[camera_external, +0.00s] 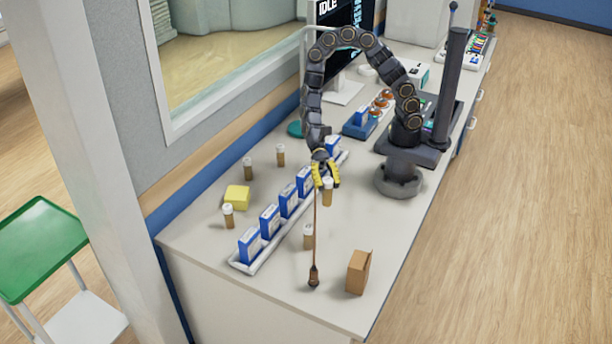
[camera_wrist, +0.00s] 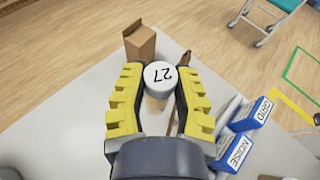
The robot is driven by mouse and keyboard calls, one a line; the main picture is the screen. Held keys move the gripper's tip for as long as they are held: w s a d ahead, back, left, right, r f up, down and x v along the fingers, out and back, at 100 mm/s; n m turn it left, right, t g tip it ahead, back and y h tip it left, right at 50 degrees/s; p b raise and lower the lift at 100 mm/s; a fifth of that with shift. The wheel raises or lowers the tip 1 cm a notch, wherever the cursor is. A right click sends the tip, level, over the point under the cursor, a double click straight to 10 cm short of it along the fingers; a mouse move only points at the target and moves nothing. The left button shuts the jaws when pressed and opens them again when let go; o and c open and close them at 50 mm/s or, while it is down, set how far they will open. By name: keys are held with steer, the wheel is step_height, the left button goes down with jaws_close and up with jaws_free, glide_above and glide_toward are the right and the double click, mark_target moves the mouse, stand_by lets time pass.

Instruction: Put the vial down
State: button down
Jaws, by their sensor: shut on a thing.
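My gripper (camera_external: 326,177) has yellow fingers and is shut on an amber vial (camera_external: 327,193) with a white cap. The vial hangs upright below the fingers over the counter (camera_external: 205,242). In the wrist view the vial's cap (camera_wrist: 160,74) reads 27 and sits between the two yellow fingers (camera_wrist: 160,92). The cap hides most of the vial's body there, and I cannot tell its exact height above the counter. Other white-capped amber vials stand on the counter: one near the front (camera_external: 308,237), one at the left (camera_external: 228,216), and two farther back (camera_external: 247,169) (camera_external: 281,156).
A white tray (camera_external: 240,266) holds several blue-and-white boxes (camera_external: 270,221). A thin brown stick with a dark end (camera_external: 314,275) is near the front. A brown box (camera_external: 359,272) stands at the front right. A yellow block (camera_external: 237,197) is at the left. Counter beside the brown box is bare.

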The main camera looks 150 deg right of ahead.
steer(key=w+d+r+m+t+h, duration=0.1)
steer(key=w+d+m+t+h, duration=0.15)
steer(key=d, duration=0.35)
steer(key=w+d+m+t+h, duration=0.1)
steer(key=w+d+m+h, duration=0.3)
steer(key=d, duration=0.2)
steer(key=d+f+m+h, duration=0.2)
steer(key=d+m+h, duration=0.5)
steer(key=d, duration=0.6)
steer(key=shift+n+g+h, duration=0.25)
steer(key=shift+n+g, duration=0.1)
steer(key=shift+n, duration=0.3)
steer(key=shift+w+d+f, duration=1.5)
steer(key=shift+w+f, duration=0.2)
steer(key=shift+f, duration=0.5)
steer(key=shift+w+d+f, duration=1.55)
steer(key=shift+w+f, duration=0.15)
steer(key=shift+f, duration=0.55)
steer(key=shift+w+d+f, duration=1.5)
steer(key=shift+w+f, duration=0.2)
steer(key=shift+f, duration=0.5)
steer(key=shift+f, duration=0.2)
steer(key=c, duration=0.9)
jaws_free()
